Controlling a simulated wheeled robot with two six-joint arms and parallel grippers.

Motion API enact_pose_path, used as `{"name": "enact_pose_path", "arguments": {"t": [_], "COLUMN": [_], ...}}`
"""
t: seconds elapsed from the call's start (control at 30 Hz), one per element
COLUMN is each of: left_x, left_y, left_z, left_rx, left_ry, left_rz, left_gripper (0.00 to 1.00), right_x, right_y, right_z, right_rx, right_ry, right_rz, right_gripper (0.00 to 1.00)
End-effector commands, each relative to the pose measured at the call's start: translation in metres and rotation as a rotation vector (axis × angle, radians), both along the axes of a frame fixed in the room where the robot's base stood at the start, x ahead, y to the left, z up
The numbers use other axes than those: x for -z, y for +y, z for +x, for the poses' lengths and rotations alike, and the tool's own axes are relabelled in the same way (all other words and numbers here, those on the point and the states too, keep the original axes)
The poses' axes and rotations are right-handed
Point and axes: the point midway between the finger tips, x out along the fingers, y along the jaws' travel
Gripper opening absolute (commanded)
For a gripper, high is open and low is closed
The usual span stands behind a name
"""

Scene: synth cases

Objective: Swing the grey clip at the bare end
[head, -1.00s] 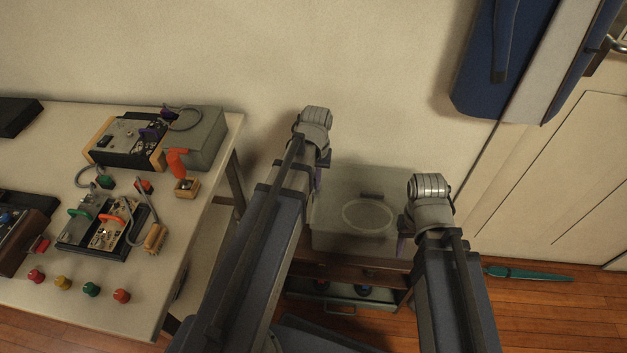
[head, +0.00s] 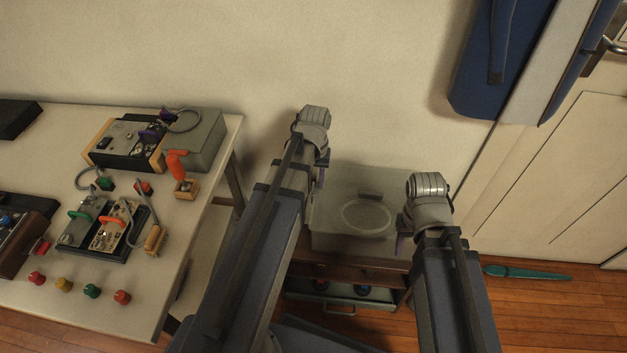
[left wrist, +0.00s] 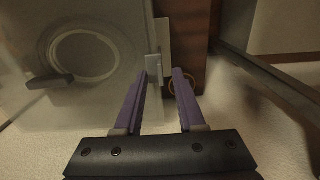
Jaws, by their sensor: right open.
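A pale grey case (head: 335,215) with a raised ring on its top stands low against the wall, between my arms. A dark handle (left wrist: 50,80) lies on its top, at the left in the left wrist view. A light grey clip (left wrist: 154,66) sits at the case's edge in the left wrist view. My left gripper (left wrist: 164,76) is open, its purple fingers reaching that edge by the clip; I cannot tell whether they touch it. In the head view my left wrist hides most of that gripper. My right gripper (head: 402,243) is open at the case's right side, mostly hidden by its arm.
The case rests on a brown wooden stand (head: 385,273) with a lower shelf. At left, a white table (head: 130,330) holds devices, cables and coloured knobs. A teal object (head: 525,273) lies on the floor at right. A blue panel (head: 500,60) hangs upper right.

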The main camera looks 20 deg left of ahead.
Motion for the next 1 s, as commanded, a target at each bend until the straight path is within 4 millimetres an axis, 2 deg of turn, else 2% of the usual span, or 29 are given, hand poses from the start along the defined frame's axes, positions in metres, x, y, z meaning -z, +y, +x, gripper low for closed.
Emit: {"name": "enact_pose_path", "arguments": {"t": [0.5,0.67,1.0], "left_x": [-0.066,-0.073,-0.071], "left_y": [-0.001,-0.002,-0.002], "left_z": [0.000,0.000,0.000], "left_rx": [0.000,0.000,0.000], "left_ry": [0.000,0.001,0.001], "left_rz": [0.000,0.000,0.000], "left_gripper": [0.39,0.39,0.39], "right_x": [-0.066,-0.073,-0.071], "right_y": [0.000,0.000,0.000], "right_z": [0.000,0.000,0.000], "right_rx": [0.000,0.000,0.000], "right_ry": [0.000,0.000,0.000], "right_rz": [0.000,0.000,0.000], "right_gripper": [0.50,0.50,0.50]}}
